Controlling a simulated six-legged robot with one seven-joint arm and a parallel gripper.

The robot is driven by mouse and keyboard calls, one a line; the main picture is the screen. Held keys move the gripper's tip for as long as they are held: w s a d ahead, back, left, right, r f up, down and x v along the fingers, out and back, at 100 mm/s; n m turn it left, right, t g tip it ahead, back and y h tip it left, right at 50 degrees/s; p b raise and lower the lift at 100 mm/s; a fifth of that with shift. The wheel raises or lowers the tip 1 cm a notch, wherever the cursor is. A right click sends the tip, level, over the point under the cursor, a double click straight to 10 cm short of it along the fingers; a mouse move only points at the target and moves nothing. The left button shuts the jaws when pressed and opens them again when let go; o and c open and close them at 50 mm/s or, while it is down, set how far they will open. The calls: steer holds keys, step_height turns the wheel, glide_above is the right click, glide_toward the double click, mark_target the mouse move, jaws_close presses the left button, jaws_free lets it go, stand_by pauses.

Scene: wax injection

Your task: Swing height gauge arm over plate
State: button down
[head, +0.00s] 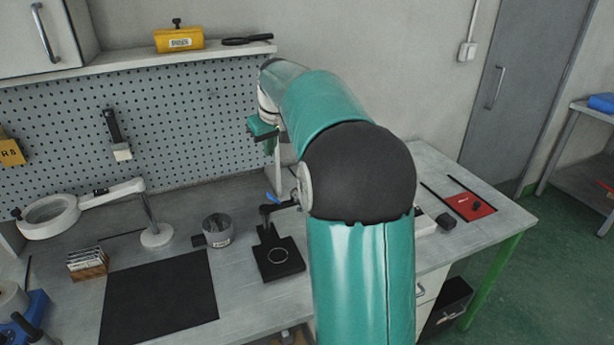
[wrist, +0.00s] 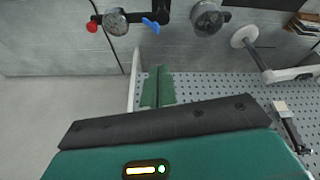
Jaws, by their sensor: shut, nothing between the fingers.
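The height gauge's black plate (head: 283,268) lies on the bench in the head view, with a thin ring (head: 278,255) on it. Its dark arm (head: 280,207) and blue lever (head: 272,197) show behind the plate, partly hidden by my arm. In the wrist view the blue lever (wrist: 151,25), a round dial (wrist: 116,21) and a red knob (wrist: 92,25) are at the top. My gripper (wrist: 158,72) is shut and empty, apart from the gauge. In the head view my gripper (head: 263,130) is raised above the bench, in front of the pegboard.
A metal pot (head: 218,230) stands left of the plate, and a magnifier lamp (head: 155,232) further left. A black mat (head: 160,295) covers the front left bench. A white panel edge (wrist: 133,80) stands beside my fingers. A red mat (head: 468,205) lies at right.

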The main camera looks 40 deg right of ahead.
steer(key=w+d+f, duration=0.2)
steer(key=d+f, duration=0.3)
steer(key=d, duration=0.4)
steer(key=w+d+f, duration=0.2)
steer(key=d+f, duration=0.2)
steer(key=d, duration=0.5)
step_height(320, 180, down, 10)
steer(key=shift+s+a+m, duration=0.15)
steer(key=shift+s+m, duration=0.15)
